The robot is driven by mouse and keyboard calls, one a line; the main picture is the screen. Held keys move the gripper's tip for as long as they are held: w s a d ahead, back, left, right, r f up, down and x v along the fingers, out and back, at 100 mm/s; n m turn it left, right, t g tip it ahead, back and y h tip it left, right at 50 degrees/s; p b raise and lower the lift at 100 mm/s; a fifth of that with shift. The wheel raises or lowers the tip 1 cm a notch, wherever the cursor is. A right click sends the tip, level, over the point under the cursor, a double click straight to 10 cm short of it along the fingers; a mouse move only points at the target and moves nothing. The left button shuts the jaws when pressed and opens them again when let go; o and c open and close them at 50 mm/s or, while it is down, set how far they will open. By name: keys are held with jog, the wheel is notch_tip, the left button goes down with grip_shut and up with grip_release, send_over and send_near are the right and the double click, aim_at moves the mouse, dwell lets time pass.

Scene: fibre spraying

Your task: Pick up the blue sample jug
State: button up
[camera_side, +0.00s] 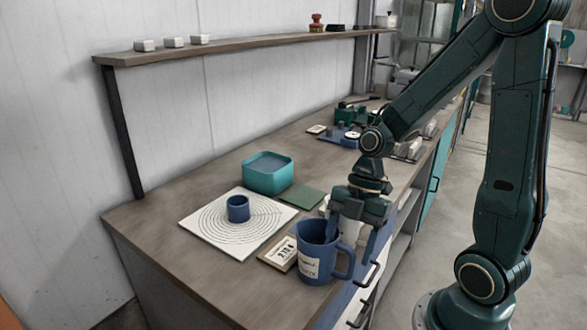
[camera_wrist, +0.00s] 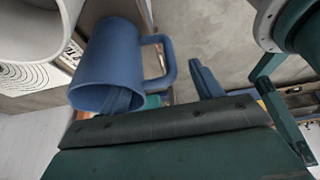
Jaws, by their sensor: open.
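The blue sample jug (camera_side: 312,262) stands upright near the front edge of the bench, with a pale label and its handle to the right. My gripper (camera_side: 351,244) is open and points down at it from above. In the wrist view the jug (camera_wrist: 108,58) shows its mouth and handle. One finger appears to reach into the mouth and the other is beyond the handle, so the jug's handle-side wall and handle lie between my open fingers (camera_wrist: 162,85). I cannot tell whether either finger touches the jug.
A small sign with digits (camera_side: 280,253) lies close beside the jug. A small blue cup (camera_side: 238,210) stands on a white sheet with rings (camera_side: 205,225). A teal tub (camera_side: 268,180) and green mat (camera_side: 303,197) are behind. A white round container (camera_wrist: 35,28) is close by.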

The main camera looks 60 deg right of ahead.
jog(key=shift+a+f, duration=0.2)
jog(key=shift+f, duration=0.25)
jog(key=c, duration=1.4)
jog(key=shift+r, duration=10)
